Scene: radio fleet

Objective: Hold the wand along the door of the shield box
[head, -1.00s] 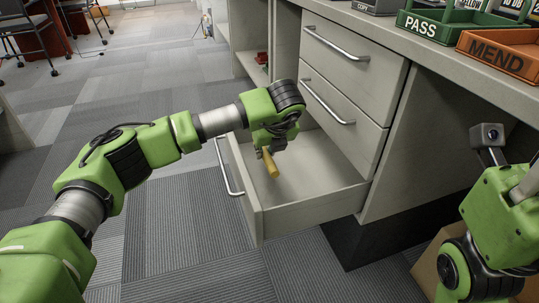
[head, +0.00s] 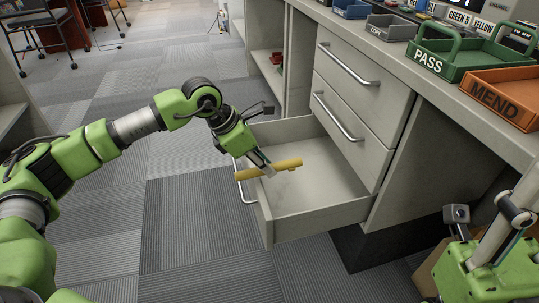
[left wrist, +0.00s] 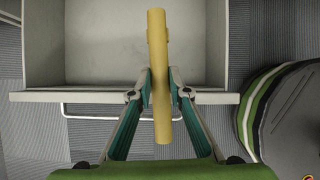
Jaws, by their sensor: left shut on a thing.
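A yellow wand (head: 285,165) is held roughly level above the open bottom drawer, across its front-left side. My left gripper (head: 265,170) is shut around the middle of the wand. In the left wrist view the wand (left wrist: 157,40) stands lengthwise between the two fingers of my left gripper (left wrist: 159,86), crossing over the drawer's front edge. Only part of my right arm shows at the lower right of the head view; its gripper is out of the picture. I do not see the shield box or its door in these views.
The open drawer (head: 330,208) looks empty. Two shut drawers (head: 355,90) with bar handles sit above it. On the counter stand a green PASS tray (head: 455,70) and an orange MEND tray (head: 505,92). Carpeted floor (head: 185,170) is free on the left.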

